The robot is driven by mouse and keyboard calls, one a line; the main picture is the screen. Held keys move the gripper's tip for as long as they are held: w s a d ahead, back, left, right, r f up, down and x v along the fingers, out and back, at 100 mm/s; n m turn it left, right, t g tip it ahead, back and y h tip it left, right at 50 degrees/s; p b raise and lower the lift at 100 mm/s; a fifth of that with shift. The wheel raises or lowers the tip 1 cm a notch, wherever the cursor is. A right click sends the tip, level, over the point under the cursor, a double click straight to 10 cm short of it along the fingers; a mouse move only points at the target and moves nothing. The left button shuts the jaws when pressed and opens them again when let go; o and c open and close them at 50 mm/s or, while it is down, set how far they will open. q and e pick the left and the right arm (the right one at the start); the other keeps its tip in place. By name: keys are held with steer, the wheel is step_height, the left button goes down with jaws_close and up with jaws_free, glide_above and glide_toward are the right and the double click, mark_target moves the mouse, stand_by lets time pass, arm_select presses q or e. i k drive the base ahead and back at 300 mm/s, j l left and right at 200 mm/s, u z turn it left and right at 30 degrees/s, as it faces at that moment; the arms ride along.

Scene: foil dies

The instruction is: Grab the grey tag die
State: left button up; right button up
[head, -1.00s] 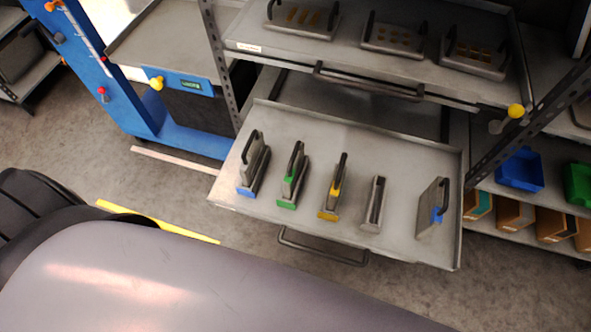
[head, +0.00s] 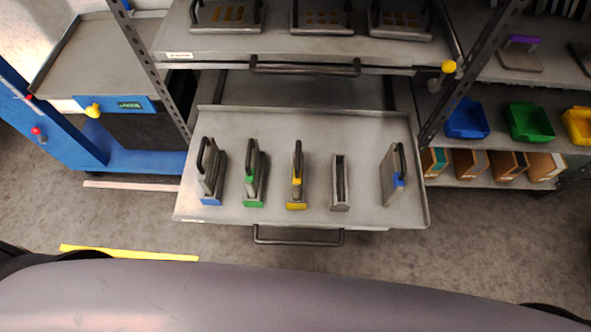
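On the pulled-out drawer tray (head: 300,130) several slim dies stand in a row. A plain grey piece (head: 340,183), fourth from the left, has a dark slot and no coloured tag. I cannot tell whether it is a die with a grey tag or an empty holder. To its left stand dies with a blue tag (head: 210,175), a green tag (head: 253,180) and a yellow tag (head: 297,180). At the right, a turned, leaning grey die (head: 392,177) has a black handle and a blue patch. Neither of my grippers is in view.
An upper shelf (head: 290,47) with several flat dies hangs over the tray's back. The drawer handle (head: 298,237) sticks out in front. Rack posts flank the tray. At right are blue (head: 467,120), green (head: 530,121) and yellow bins. A yellow floor line (head: 130,252) runs at left.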

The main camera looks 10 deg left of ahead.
mark_target(208, 169)
steer(key=u, duration=1.1)
steer(key=k+l+z, duration=0.2)
steer(key=z, duration=0.2)
steer(key=k+l+z, duration=0.2)
steer(key=l+z, duration=0.2)
